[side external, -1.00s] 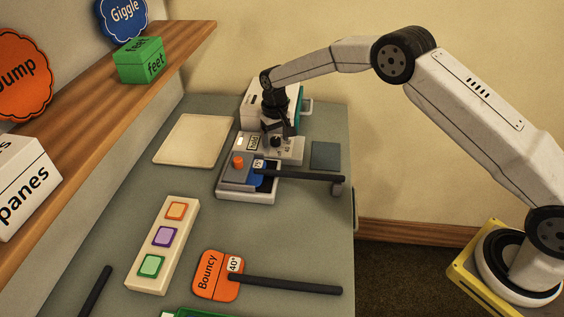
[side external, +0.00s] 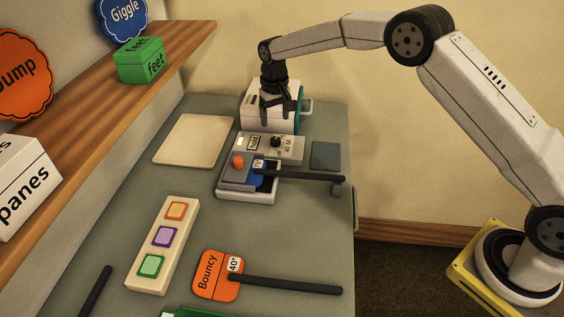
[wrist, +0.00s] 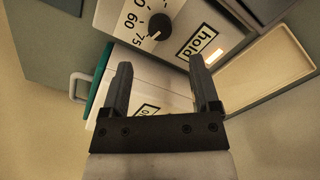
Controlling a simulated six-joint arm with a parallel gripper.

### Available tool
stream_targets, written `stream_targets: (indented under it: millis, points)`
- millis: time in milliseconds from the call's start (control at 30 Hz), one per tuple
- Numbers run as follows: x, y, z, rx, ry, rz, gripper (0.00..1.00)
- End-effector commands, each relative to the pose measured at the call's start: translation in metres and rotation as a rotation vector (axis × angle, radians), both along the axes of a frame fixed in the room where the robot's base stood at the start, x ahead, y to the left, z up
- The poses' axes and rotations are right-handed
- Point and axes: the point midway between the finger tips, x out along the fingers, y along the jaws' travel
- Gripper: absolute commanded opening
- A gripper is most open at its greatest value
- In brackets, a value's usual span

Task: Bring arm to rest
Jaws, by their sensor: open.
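My gripper (side external: 277,112) is open and empty in the side view, raised above the back of the table, in front of a white box with a teal side (side external: 262,95). Its fingers point down. In the wrist view my gripper (wrist: 160,72) shows two separated dark fingers with nothing between them. Beyond them is a grey control panel (wrist: 175,28) with a black knob (wrist: 159,26) and a lit "hold" label. The panel also shows in the side view (side external: 288,152), below and in front of my gripper and apart from it.
A press-like device (side external: 232,190) with an orange button and a dark handle stands before the panel. A cream tray (side external: 195,140) lies left, a dark pad (side external: 326,155) right. Nearer are a strip of coloured squares (side external: 163,237) and an orange "Bouncy" paddle (side external: 210,277). A wooden shelf (side external: 115,110) runs along the left.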

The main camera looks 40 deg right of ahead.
Motion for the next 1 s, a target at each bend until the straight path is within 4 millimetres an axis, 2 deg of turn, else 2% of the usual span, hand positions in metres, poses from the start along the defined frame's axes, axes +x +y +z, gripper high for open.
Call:
stream_targets:
  millis: [667,833,1000]
  points:
    - [-0.006,-0.002,0.01,0.0,-0.007,0.003,0.79]
    - [-0.019,-0.006,0.017,0.001,-0.023,0.011,0.79]
    - [-0.043,-0.013,0.025,0.003,-0.047,0.022,0.79]
